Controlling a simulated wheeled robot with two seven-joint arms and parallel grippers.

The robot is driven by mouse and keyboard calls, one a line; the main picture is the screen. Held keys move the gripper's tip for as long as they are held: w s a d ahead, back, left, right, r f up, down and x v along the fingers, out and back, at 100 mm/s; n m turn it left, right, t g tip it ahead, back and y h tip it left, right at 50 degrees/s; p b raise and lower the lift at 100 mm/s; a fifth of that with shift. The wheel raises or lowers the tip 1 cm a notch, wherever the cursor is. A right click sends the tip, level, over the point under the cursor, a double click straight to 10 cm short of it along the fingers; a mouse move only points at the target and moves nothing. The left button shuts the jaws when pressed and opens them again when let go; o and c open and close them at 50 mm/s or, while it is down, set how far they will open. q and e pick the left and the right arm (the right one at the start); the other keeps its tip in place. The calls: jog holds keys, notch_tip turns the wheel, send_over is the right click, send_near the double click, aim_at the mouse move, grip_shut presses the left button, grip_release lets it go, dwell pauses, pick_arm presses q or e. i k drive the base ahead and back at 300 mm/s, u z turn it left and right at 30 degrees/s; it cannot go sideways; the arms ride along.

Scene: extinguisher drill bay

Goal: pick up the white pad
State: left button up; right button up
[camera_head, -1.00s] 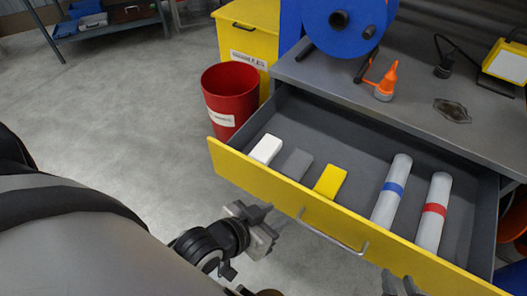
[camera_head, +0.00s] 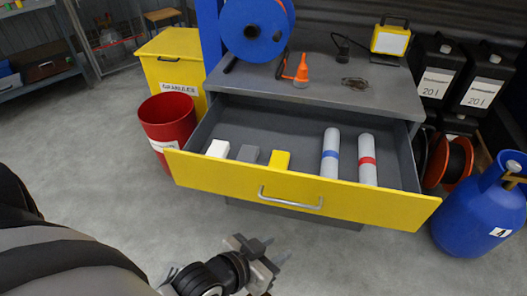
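The white pad (camera_head: 217,149) lies at the left end of the open yellow-fronted drawer (camera_head: 300,193). A grey pad (camera_head: 248,153) and a yellow pad (camera_head: 279,160) lie to its right; the drawer front hides part of their near ends. Two tubes, one with a blue band (camera_head: 330,153) and one with a red band (camera_head: 367,159), lie further right in the drawer. My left gripper (camera_head: 277,253) is below and in front of the drawer front, apart from the pads. Its fingers look spread, with nothing between them. My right gripper is out of view.
A red bin (camera_head: 168,130) stands left of the drawer, beside a yellow granules box (camera_head: 174,72). A blue reel (camera_head: 256,27), an orange bottle (camera_head: 302,72) and a work lamp (camera_head: 390,38) stand on the bench. A blue gas cylinder (camera_head: 482,208) stands at right. The floor in front is clear.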

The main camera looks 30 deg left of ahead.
aim_at(216, 155)
jog(key=z, duration=2.5)
jog(key=k, duration=2)
jog(key=u, duration=1.35)
